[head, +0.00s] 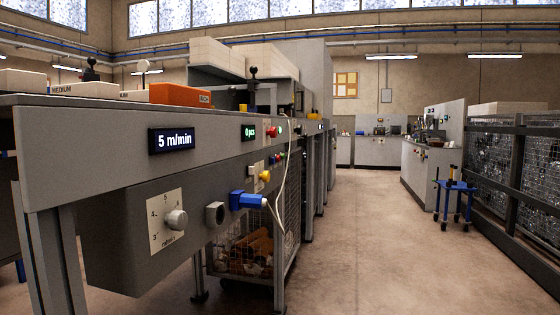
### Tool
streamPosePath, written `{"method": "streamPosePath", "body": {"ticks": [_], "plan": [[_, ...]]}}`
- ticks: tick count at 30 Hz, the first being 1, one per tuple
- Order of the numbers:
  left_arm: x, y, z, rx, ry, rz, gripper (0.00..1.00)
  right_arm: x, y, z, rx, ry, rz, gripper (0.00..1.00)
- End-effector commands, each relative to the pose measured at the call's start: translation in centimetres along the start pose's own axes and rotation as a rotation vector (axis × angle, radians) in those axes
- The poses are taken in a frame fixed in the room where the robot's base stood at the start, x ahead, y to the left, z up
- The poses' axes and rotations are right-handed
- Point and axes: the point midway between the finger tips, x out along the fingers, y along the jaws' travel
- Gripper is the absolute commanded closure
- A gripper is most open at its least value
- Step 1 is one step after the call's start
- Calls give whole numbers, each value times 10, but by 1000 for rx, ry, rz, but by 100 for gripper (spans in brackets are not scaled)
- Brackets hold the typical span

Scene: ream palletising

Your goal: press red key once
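A grey machine bench (100,170) runs from the left front into the distance. On its front, just right of the small green "0 pcs" display (248,132), is a small red button (272,132). More small coloured controls (277,157) sit lower down, one of them reddish. I cannot tell which of these is the red key. Neither of my grippers shows in the head view.
The front also carries a "5 m/min" display (172,140), a dial knob (176,219), a yellow knob (265,176) and a blue plug (247,200) with a hanging white cable. A wire cage (240,252) stands below. The aisle floor (355,240) is clear.

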Motion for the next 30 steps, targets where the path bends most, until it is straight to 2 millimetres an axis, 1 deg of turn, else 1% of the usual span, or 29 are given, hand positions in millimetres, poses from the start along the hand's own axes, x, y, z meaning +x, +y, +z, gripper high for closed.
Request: {"method": "streamPosePath", "body": {"ticks": [2,3,18,21,30], "plan": [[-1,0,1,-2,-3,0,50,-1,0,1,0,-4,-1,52],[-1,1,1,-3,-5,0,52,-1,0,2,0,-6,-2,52],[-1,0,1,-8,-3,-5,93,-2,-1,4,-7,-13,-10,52],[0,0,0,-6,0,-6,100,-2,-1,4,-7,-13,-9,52],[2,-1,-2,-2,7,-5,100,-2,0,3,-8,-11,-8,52]]}}
